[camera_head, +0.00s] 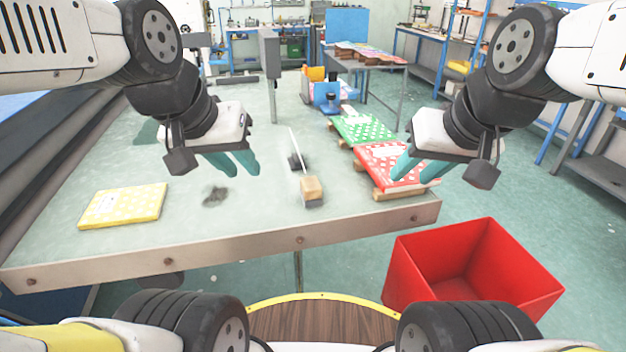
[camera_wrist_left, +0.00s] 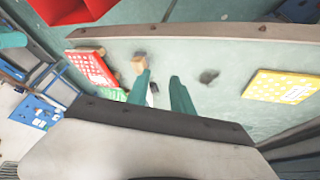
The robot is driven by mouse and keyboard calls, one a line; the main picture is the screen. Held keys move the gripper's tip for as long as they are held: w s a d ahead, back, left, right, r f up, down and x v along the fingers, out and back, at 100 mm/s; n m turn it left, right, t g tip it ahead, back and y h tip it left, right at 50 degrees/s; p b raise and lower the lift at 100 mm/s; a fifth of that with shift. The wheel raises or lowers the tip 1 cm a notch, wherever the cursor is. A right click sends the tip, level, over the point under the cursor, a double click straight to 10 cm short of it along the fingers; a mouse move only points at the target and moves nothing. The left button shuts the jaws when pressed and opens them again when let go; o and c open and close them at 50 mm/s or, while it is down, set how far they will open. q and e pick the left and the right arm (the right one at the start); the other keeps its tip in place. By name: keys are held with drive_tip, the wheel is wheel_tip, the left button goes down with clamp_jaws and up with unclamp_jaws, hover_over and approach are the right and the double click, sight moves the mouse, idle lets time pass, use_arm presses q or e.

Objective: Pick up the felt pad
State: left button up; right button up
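Three flat, white-dotted pads lie on the table; I cannot tell by look which is the felt one. The yellow pad (camera_head: 123,206) is alone at the front left, and shows at the right of the left wrist view (camera_wrist_left: 280,86). The red pad (camera_head: 388,166) and the green pad (camera_head: 362,128) lie on wooden strips along the right edge. My left gripper (camera_head: 242,170) hangs above the table, right of the yellow pad, its teal fingers apart and empty. My right gripper (camera_head: 413,177) hangs over the red pad, fingers apart and empty; contact is unclear.
A wooden block (camera_head: 311,188) with a thin upright rod behind it is near the table's (camera_head: 255,224) front edge. A small dark object (camera_head: 215,196) lies left of it. A red open bin (camera_head: 472,268) is below the right front corner. A post (camera_head: 270,75) rises at the back.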

use_arm(q)
drive_tip(key=o, duration=0.7)
drive_tip(key=w, duration=0.1)
drive_tip(key=w+d+g, duration=0.1)
drive_tip(key=w, duration=0.1)
drive_tip(key=shift+w+f+n+y, duration=0.15)
drive_tip(key=shift+w+n+y, duration=0.1)
drive_tip(key=shift+n+y, duration=0.05)
drive_tip(key=shift+o, duration=0.2)
drive_tip(key=w+d+f+n+g+y, duration=0.1)
drive_tip(key=w+d+f+g, duration=0.1)
drive_tip(key=w, duration=0.5)
drive_tip(key=shift+d+f, duration=0.25)
drive_tip(key=shift+d, duration=0.5)
drive_tip(key=n+g, duration=0.2)
drive_tip(key=g, duration=0.1)
hover_over(311, 182)
drive_tip(key=shift+y, duration=0.3)
drive_tip(key=f, duration=0.7)
drive_tip(key=shift+s+a, duration=0.25)
drive_tip(key=shift+s, duration=0.1)
drive_tip(key=shift+w+d+f, duration=0.2)
drive_tip(key=shift+f, duration=4.05)
